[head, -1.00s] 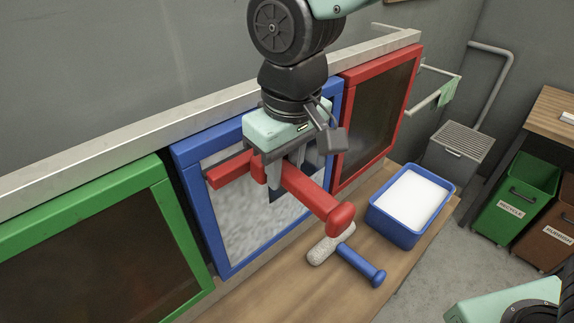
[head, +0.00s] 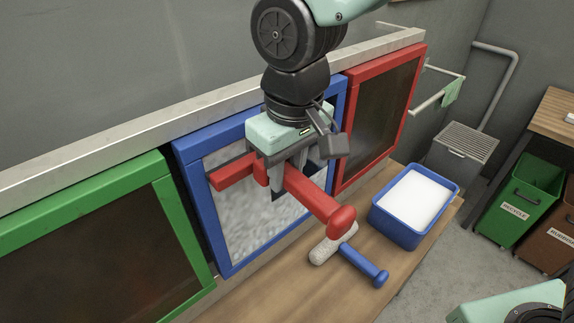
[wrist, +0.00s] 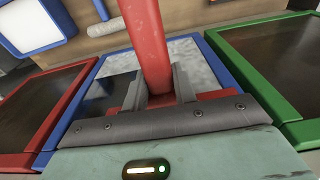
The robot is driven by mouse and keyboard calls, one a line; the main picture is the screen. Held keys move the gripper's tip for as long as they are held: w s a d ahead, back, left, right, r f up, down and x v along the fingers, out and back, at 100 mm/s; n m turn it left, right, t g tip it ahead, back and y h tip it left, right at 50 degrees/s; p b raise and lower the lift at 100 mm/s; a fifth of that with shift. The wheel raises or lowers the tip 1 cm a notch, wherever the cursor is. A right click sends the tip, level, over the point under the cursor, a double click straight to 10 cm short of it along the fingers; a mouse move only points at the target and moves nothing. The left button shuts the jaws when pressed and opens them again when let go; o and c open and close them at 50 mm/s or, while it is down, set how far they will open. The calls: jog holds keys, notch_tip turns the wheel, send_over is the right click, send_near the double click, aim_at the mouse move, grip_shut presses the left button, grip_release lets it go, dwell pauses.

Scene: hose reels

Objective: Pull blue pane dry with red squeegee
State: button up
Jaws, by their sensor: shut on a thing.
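My gripper (head: 276,180) is shut on the red squeegee (head: 318,201) by its handle. The squeegee's crosspiece lies at the blue-framed pane (head: 240,228); I cannot tell whether its edge touches the glass. The pane looks whitish and mottled over much of its face, with a darker clear patch at the upper right, which also shows at the left of the pane in the wrist view (wrist: 112,93). In the wrist view the red handle (wrist: 147,40) rises between my fingers. My gripper and the squeegee hide part of the pane.
A green-framed pane (head: 160,160) stands left and a red-framed pane (head: 385,68) right. On the wooden ledge (head: 275,290) lie a white roller with a blue handle (head: 362,265) and a blue tub (head: 405,232) of white stuff. Bins (head: 515,205) stand at the right.

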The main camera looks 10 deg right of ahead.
notch_tip(320, 180, down, 6)
jog(key=b, duration=0.3)
jog(key=shift+b, duration=0.4)
notch_tip(320, 180, down, 10)
jog(key=b, duration=0.7)
jog(key=shift+f, duration=0.15)
dwell(0.5)
notch_tip(320, 180, down, 10)
jog(key=b, duration=0.7)
dwell(0.6)
jog(key=s+d, duration=0.4)
jog(key=s, duration=0.2)
jog(key=shift+b, duration=0.3)
dwell(1.2)
